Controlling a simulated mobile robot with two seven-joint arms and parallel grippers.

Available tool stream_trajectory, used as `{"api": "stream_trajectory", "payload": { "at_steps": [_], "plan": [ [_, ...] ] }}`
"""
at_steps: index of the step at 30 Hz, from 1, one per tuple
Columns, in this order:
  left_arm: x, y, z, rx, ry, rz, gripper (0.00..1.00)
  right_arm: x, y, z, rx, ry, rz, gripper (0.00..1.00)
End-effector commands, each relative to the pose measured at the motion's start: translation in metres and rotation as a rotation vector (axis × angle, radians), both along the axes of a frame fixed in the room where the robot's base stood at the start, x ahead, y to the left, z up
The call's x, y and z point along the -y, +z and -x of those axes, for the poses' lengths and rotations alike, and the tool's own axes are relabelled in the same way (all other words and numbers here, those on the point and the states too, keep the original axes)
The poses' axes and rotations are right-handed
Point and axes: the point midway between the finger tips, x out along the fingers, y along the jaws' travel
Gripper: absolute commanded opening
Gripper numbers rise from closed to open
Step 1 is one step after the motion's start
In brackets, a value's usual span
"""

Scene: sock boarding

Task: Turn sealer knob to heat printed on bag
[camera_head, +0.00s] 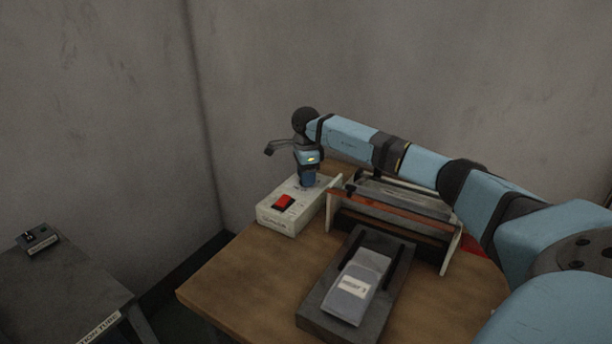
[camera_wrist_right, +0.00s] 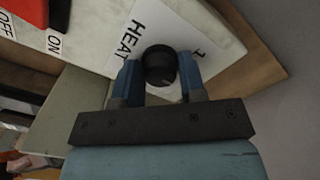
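The sealer's white control box (camera_head: 270,217) stands at the back of the wooden table, with the sealer frame (camera_head: 390,224) to its right. My right gripper (camera_head: 308,183) points down over the far end of the box. In the right wrist view, the black knob (camera_wrist_right: 160,66) sits between my right gripper's two blue fingers (camera_wrist_right: 160,75), which appear to touch its sides. "HEAT" and a number mark are printed beside it. The grey bag (camera_head: 359,287) lies on a dark tray with a white label; its small print is hard to read. My left gripper is out of view.
A red switch (camera_head: 283,202) is on the box's near end, with ON and OFF marks in the right wrist view. The dark tray (camera_head: 317,305) stands in front of the sealer. A separate grey table (camera_head: 60,285) with a small device (camera_head: 38,240) stands left, across a gap.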

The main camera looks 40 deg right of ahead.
Motion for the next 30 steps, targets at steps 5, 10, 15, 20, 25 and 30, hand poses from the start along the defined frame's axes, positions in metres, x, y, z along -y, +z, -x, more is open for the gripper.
{"api": "stream_trajectory", "payload": {
  "at_steps": [5,10,15,20,25,30],
  "plan": [
    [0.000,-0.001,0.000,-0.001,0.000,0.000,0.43,0.000,0.000,0.000,-0.001,0.000,0.000,0.14],
    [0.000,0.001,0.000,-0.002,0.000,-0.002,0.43,0.000,0.001,0.000,-0.001,-0.016,0.000,0.14],
    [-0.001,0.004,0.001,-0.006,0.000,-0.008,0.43,0.000,0.002,0.000,-0.003,-0.077,0.001,0.14],
    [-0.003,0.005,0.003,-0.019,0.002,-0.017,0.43,0.000,0.003,0.000,-0.002,-0.184,0.000,0.14],
    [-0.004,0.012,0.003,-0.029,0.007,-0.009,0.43,0.000,0.003,0.000,-0.003,-0.327,0.001,0.14],
    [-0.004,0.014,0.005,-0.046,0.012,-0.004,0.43,0.000,0.003,0.000,-0.003,-0.473,0.000,0.14]
  ]
}}
